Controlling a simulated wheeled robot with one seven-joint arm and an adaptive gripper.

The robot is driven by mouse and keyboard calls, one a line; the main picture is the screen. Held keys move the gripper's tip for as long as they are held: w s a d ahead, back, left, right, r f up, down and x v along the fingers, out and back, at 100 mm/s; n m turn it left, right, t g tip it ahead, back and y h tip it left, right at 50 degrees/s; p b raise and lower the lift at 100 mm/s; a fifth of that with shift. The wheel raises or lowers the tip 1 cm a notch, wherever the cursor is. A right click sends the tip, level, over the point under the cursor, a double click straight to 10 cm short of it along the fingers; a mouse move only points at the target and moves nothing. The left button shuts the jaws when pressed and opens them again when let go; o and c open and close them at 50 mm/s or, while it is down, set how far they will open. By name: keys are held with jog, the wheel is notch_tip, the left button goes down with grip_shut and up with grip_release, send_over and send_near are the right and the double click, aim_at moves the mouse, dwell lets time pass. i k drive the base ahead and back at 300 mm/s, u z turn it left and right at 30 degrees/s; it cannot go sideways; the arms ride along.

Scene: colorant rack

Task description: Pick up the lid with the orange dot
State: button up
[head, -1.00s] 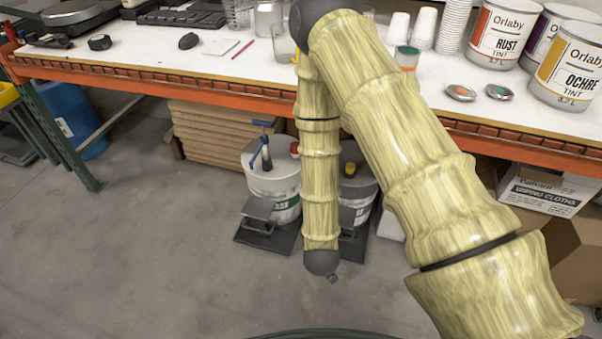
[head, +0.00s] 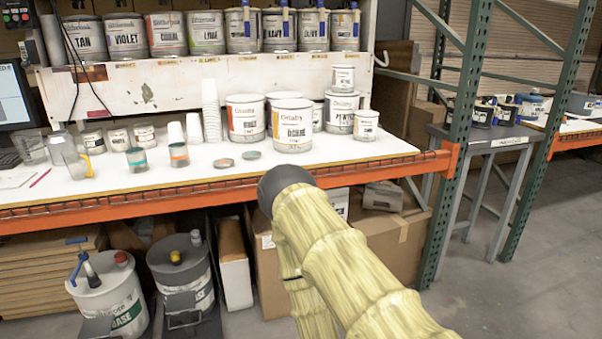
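Two flat metal lids lie on the white bench top, near its front edge. The left lid (head: 224,163) has a reddish-orange dot, small at this distance. The right lid (head: 251,155) has a teal dot. They lie apart, left of the large OCHRE tin (head: 293,125). Nothing covers either lid. My arm rises from the lower right, with its elbow just in front of the bench edge and its forearm hanging down below it. My gripper is out of the frame.
The RUST tin (head: 245,118) stands behind the lids. Stacked white cups (head: 211,110) and small jars (head: 179,154) stand to their left. The orange bench beam (head: 130,207) runs along the front. Cartons (head: 395,245) and pails (head: 110,290) are below. A green rack post (head: 465,130) stands right.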

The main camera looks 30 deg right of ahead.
aim_at(223, 163)
jog(key=z, duration=0.45)
jog(key=k, duration=0.1)
jog(key=u, duration=0.95)
jog(key=i, duration=1.35)
jog(key=z, duration=1.1)
jog(key=i, duration=0.3)
jog(key=z, duration=0.2)
